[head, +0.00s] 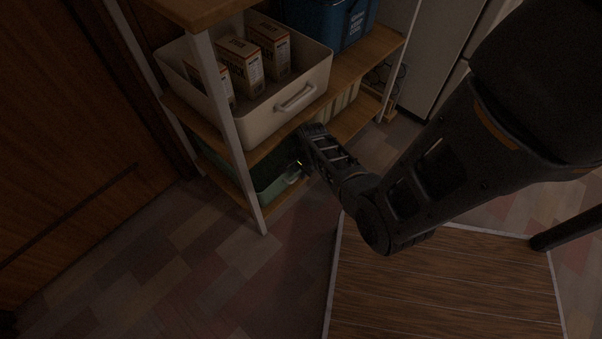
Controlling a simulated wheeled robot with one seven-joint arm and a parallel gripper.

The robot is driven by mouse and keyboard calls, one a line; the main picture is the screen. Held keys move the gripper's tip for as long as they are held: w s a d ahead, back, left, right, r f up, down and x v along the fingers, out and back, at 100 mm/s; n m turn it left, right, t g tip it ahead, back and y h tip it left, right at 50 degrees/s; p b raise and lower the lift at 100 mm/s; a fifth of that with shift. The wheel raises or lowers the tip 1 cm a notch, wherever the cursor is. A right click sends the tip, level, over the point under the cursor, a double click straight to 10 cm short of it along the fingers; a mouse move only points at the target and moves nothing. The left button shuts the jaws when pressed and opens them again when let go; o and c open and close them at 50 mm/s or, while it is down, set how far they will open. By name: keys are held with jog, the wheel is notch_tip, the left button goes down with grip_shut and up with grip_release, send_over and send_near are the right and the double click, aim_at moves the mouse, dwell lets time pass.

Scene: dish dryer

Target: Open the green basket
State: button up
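The green basket (268,193) sits on the lower shelf at the left, under the shelf with the white bin. Its front wall and a pale handle (293,177) show. The white shelf post and the shelf above hide much of it. My gripper (303,165) is at the basket's front right, close to the handle. I cannot tell whether it touches the handle. The fingers are dark and small here, so whether they are open or shut does not show.
A white bin (270,117) with several boxes stands on the shelf above. A blue bin (345,22) stands to its right. A white shelf post (222,105) rises left of my gripper. The tiled floor (215,270) in front of the shelf is clear.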

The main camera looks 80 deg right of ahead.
jog(key=shift+f, duration=0.4)
jog(key=shift+c, duration=0.4)
grip_shut()
